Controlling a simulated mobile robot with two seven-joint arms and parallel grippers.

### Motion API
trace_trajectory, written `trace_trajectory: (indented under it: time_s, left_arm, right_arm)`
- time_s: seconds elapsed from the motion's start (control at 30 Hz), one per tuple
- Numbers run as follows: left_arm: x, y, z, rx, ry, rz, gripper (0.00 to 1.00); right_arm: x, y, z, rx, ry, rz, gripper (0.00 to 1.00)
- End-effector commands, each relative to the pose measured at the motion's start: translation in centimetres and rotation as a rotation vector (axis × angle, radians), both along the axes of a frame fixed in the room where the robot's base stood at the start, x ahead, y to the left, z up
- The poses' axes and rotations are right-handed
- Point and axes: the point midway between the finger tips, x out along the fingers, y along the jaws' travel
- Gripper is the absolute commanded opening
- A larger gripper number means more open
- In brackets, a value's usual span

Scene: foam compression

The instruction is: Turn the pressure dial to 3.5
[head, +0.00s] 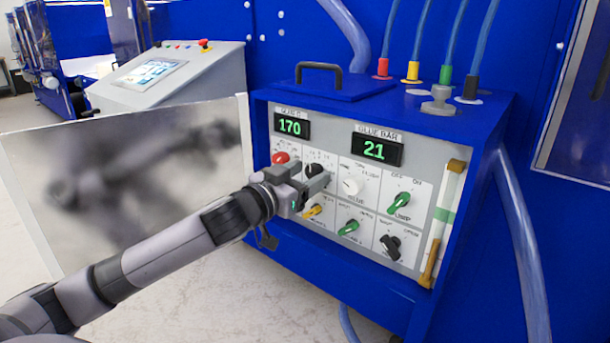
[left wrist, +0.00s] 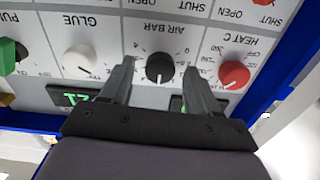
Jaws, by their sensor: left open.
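The pressure dial, a black knob (left wrist: 160,67) with a numbered scale, sits under the label AIR BAR on the grey panel, seen upside down in the left wrist view. In the head view the same black knob (head: 313,170) is in the panel's upper row, partly covered by my gripper. My left gripper (left wrist: 159,72) is open, with one finger on each side of the knob. It holds nothing, and I cannot tell whether the fingers touch the knob. In the head view my left gripper (head: 314,186) is close in front of the panel. My right gripper is not in view.
A red knob (left wrist: 234,75) and a white knob (left wrist: 79,60) flank the dial. Green displays read 170 (head: 292,127) and 21 (head: 376,148). A translucent panel (head: 60,190) stands left of the blue box (head: 480,150).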

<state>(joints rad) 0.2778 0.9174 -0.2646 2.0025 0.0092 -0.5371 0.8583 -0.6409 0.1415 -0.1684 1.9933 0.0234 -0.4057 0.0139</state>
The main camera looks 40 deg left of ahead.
Motion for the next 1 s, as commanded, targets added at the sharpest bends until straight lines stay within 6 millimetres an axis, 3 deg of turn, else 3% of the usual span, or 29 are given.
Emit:
trace_trajectory:
  time_s: [0.07, 0.23, 0.27, 0.67, 1.0]
  left_arm:
    - [0.0, 0.0, 0.0, 0.0, 0.0, 0.0, 0.61]
    - [0.0, 0.0, 0.0, 0.0, 0.0, 0.0, 0.09]
    - [0.0, 0.0, 0.0, -0.001, 0.0, 0.0, 0.04]
    - [0.0, 0.0, 0.1, 0.063, -0.005, 0.0, 0.05]
    - [0.0, -0.1, 0.3, 0.315, -0.023, -0.001, 0.05]
  right_arm:
    - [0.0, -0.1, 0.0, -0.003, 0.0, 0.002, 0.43]
    - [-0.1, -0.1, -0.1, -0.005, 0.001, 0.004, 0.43]
    - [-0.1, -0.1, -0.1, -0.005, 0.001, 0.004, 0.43]
    - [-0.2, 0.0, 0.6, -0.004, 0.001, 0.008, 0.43]
    - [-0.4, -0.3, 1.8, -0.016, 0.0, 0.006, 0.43]
